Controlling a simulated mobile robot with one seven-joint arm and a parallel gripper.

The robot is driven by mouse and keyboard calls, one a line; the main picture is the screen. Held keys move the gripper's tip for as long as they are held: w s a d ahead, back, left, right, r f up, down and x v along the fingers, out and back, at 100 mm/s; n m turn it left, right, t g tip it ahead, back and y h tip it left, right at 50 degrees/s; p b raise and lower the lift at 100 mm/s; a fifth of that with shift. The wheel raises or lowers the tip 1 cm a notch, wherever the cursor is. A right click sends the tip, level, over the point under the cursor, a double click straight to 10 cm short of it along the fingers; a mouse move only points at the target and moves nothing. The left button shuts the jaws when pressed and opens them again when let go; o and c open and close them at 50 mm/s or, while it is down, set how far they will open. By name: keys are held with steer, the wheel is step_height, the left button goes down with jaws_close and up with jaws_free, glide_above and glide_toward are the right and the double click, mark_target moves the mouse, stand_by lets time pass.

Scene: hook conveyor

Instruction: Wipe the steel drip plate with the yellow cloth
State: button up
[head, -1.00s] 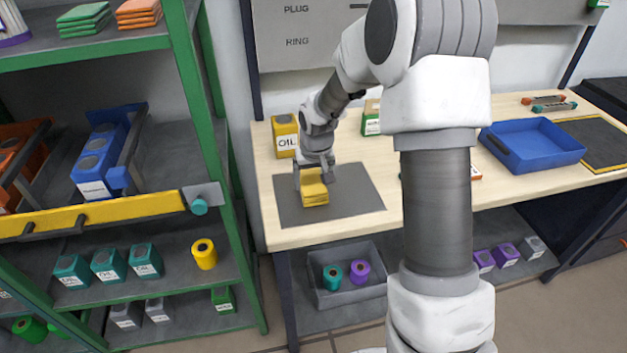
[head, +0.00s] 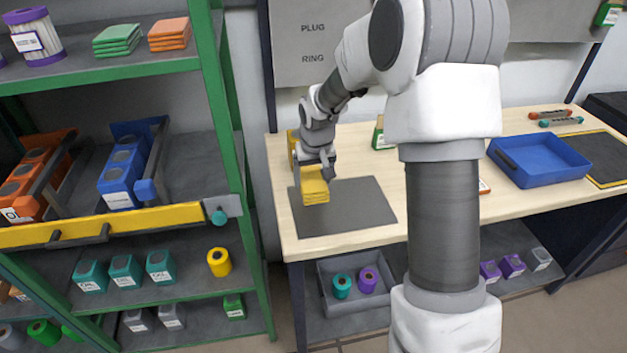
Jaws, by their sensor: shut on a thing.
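The yellow cloth (head: 315,190) is a small folded stack. My gripper (head: 318,170) is shut on it from above. The cloth is over the back-left part of the dark grey steel drip plate (head: 352,212), which lies flat at the left end of the wooden bench. I cannot tell whether the cloth touches the plate or hangs just above it. The cloth hides part of the plate; the front and right of the plate show bare.
A yellow box (head: 292,148) stands behind my wrist, mostly hidden. A green box (head: 380,133) is further back. A blue tray (head: 540,158) sits to the right on the bench (head: 430,217). The green shelf rack (head: 222,120) stands close on the left.

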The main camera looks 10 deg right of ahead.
steer(key=shift+r+p, duration=0.5)
steer(key=shift+r, duration=0.6)
